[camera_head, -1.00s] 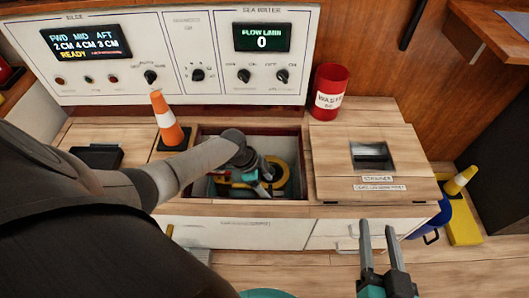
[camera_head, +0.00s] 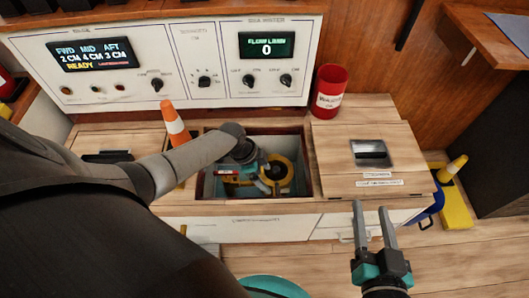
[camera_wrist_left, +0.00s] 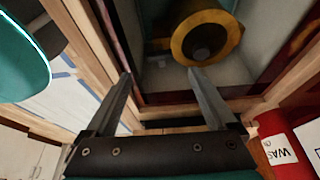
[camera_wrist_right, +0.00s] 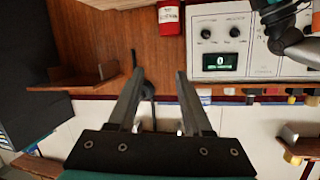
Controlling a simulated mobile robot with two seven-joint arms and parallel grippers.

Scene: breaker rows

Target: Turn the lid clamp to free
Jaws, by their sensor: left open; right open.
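My left arm reaches into an open square well in the wooden counter, and my left gripper (camera_head: 262,178) is down in it. A round yellow-rimmed fitting (camera_head: 287,172) sits in the well; it also shows in the left wrist view (camera_wrist_left: 208,45), just beyond the open fingertips. I cannot tell which part is the lid clamp. My left gripper (camera_wrist_left: 160,75) is apart from the fitting there, with nothing between its fingers. My right gripper (camera_head: 374,208) is open and empty in front of the counter, and its fingers show in the right wrist view (camera_wrist_right: 160,80).
An orange cone (camera_head: 173,125) stands left of the well. A red waste bin (camera_head: 330,90) stands behind it to the right. A closed hatch lid (camera_head: 340,150) covers the counter at right. The control panel (camera_head: 185,40) stands behind. A yellow cone (camera_head: 456,166) is at far right.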

